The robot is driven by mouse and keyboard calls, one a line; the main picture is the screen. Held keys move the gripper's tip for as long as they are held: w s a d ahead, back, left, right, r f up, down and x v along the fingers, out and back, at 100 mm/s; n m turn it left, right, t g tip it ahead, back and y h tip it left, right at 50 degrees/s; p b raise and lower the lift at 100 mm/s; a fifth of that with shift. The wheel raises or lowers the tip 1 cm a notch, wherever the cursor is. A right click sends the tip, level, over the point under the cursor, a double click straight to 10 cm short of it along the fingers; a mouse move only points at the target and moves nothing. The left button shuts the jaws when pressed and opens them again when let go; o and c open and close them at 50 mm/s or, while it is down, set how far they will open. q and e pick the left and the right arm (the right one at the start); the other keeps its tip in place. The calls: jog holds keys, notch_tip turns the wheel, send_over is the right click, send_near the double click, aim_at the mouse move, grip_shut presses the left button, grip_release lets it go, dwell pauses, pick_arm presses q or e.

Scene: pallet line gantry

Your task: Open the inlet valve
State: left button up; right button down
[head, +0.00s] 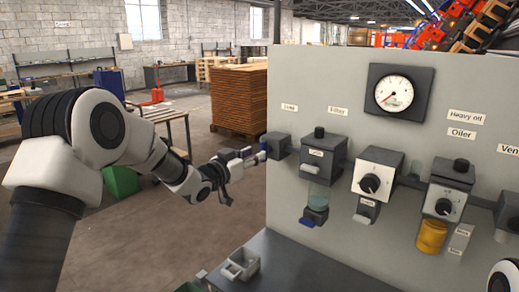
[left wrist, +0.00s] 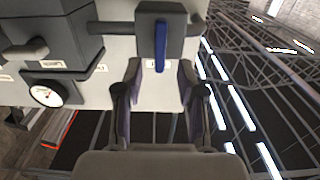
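The inlet valve is a dark grey block (head: 278,145) at the left end of the panel's row of units. Its blue lever (left wrist: 160,45) stands in line with the picture's vertical in the left wrist view, across the dark block (left wrist: 148,18). My left gripper (head: 254,157) is just left of the valve, pointing at it. In the left wrist view its two fingers (left wrist: 160,72) are spread, one on each side of the lever's lower end, with a gap to it. Nothing is held. Whether the fingertips reach level with the lever is unclear. My right gripper is out of view.
The upright grey panel (head: 325,70) carries a filter (head: 322,155), a regulator (head: 378,172), an oiler (head: 448,190) and a round gauge (head: 394,92). A small grey tray (head: 240,264) sits on the dark ledge (head: 300,270) below. Stacked pallets (head: 238,98) stand behind.

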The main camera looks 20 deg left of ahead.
aim_at(264, 162)
pick_arm(q)
jog(key=p+x, duration=0.1)
jog(key=x, duration=0.4)
jog(key=shift+w+p, duration=0.3)
jog(key=shift+f, duration=0.1)
grip_shut()
jog(key=shift+d, duration=0.1)
jog(key=m+b, duration=0.2)
jog(key=shift+f+b, duration=0.2)
jog(key=shift+b, duration=0.15)
jog(key=m+b, duration=0.7)
jog(key=b, duration=0.1)
jog(key=m+b, duration=0.4)
jog(key=shift+s+d+f+m, duration=0.1)
jog(key=shift+d+f+m, duration=0.15)
jog(key=shift+m, duration=0.05)
jog(key=shift+m+b, duration=1.75)
jog(key=shift+m, duration=0.45)
